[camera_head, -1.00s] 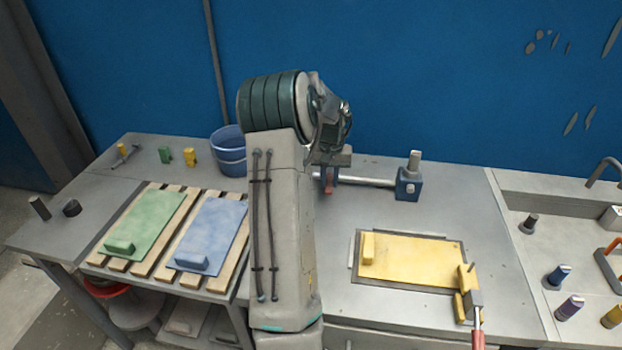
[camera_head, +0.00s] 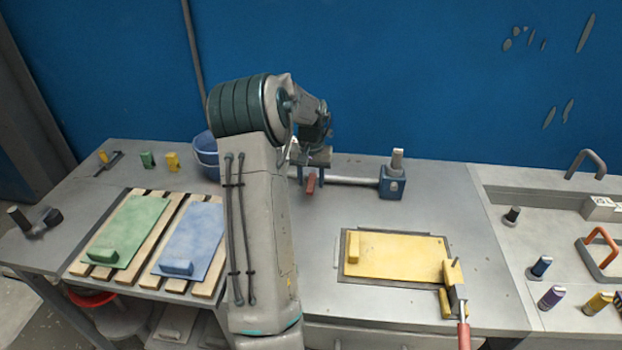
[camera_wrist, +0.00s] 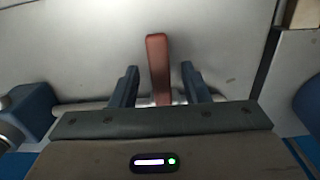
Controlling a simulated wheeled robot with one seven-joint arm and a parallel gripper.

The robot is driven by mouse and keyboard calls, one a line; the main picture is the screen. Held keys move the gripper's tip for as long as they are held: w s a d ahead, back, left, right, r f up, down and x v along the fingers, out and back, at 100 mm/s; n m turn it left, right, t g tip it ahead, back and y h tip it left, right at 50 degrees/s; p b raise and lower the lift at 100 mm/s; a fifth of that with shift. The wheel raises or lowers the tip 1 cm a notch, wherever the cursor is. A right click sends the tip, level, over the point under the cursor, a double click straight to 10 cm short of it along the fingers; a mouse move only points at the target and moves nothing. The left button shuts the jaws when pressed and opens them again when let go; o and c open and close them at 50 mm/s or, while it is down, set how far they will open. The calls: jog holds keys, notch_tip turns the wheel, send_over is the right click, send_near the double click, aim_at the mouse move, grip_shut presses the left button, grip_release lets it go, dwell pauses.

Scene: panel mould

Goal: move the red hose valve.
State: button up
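The red hose valve lever (camera_head: 311,183) hangs at the left part of a metal pipe at the back of the bench. In the wrist view the red lever (camera_wrist: 158,58) stands upright between my two dark fingers. My gripper (camera_wrist: 159,82) is open, with a gap visible on each side of the lever. In the head view my gripper (camera_head: 316,160) is just above the lever, and my arm hides part of the pipe's left end.
The pipe (camera_head: 348,181) runs right to a blue block (camera_head: 392,183). A yellow panel (camera_head: 395,258) lies in front on the bench. Green (camera_head: 130,228) and blue (camera_head: 200,235) panels lie on slats at left. A blue bucket (camera_head: 205,150) stands behind my arm.

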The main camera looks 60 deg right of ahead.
aim_at(311, 183)
notch_tip(311, 183, up, 14)
jog(key=shift+b, duration=0.3)
jog(key=shift+f, duration=0.1)
dwell(0.8)
jog(key=w+a+r+n+t, duration=0.1)
jog(key=w+a+r+n, duration=0.2)
jog(key=a, duration=1)
jog(key=w+a+n+t, duration=0.1)
jog(key=w+a+n, duration=0.35)
jog(key=a, duration=0.85)
jog(key=s+a+f+n, duration=0.1)
jog(key=s+a+n, duration=0.1)
jog(key=a, duration=0.6)
jog(key=s+a+f+n, duration=0.2)
jog(key=s+a, duration=0.2)
jog(key=a, duration=0.4)
jog(key=s+a+f+n+t, duration=0.1)
jog(key=s+a+f+n, duration=0.1)
jog(key=a, duration=0.6)
jog(key=shift+s+a, duration=0.4)
jog(key=shift+s, duration=0.4)
jog(key=shift+c, duration=0.3)
